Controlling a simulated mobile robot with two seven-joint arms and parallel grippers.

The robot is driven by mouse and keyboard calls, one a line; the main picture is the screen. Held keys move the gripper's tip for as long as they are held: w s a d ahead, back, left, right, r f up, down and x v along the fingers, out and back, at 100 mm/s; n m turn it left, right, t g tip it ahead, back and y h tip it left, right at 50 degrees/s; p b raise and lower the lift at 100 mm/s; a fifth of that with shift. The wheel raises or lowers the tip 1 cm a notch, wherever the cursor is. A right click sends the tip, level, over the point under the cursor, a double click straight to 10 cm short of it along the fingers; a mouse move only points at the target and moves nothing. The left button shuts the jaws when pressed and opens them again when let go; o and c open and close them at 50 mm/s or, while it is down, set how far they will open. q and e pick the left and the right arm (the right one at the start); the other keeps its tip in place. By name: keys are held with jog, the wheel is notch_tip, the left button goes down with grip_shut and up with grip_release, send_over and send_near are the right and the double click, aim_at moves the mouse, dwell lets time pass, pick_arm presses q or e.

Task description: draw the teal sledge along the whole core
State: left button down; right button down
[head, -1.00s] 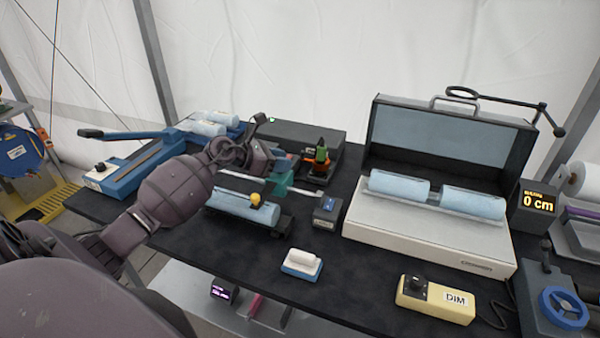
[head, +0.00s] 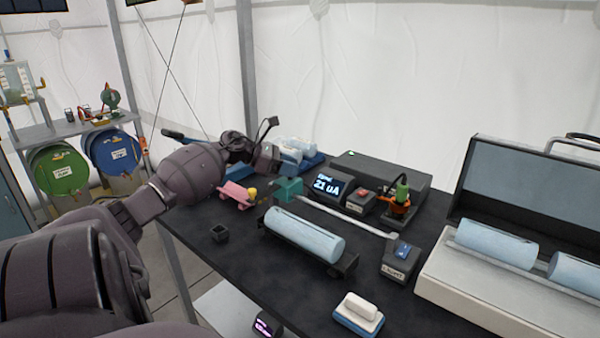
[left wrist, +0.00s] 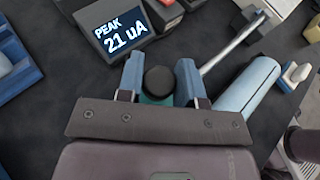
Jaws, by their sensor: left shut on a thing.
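The teal sledge (head: 287,190) is at the left end of the pale rail (head: 350,218) in the head view. The light blue core (head: 303,235) lies in a dark cradle in front of the rail. The sledge is past the core's left end. My left gripper (left wrist: 160,84) has its blue fingers closed on either side of the sledge's round black knob (left wrist: 159,80). The fingers hide most of the sledge in the left wrist view. The core also shows there (left wrist: 248,88), to the right of the fingers. My right gripper is not in view.
A meter (head: 327,187) behind the rail reads PEAK 21 uA. A pink block (head: 236,195) with a yellow ball is left of the sledge. A small dark cup (head: 219,233) stands at front left. A case (head: 495,290) with blue cores is at right.

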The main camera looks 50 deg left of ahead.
pick_arm(q)
jog(key=shift+a, duration=0.15)
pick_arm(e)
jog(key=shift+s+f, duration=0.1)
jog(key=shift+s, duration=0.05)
pick_arm(q)
jog(key=c, duration=1.2)
grip_release()
jog(key=o, duration=0.4)
jog(key=shift+s+a, duration=0.15)
jog(key=shift+a, duration=0.05)
jog(key=shift+c, duration=0.2)
jog(key=shift+d, duration=0.1)
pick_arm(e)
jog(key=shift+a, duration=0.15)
pick_arm(q)
jog(key=shift+s+a+r, duration=0.2)
jog(key=shift+s+a, duration=0.1)
jog(key=shift+s, duration=0.1)
jog(key=p+v, duration=0.1)
jog(key=v, duration=0.8)
jog(key=shift+s+r, duration=0.15)
jog(key=shift+s, duration=0.2)
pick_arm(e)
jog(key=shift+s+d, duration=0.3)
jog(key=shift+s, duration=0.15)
pick_arm(q)
jog(key=shift+a, duration=0.1)
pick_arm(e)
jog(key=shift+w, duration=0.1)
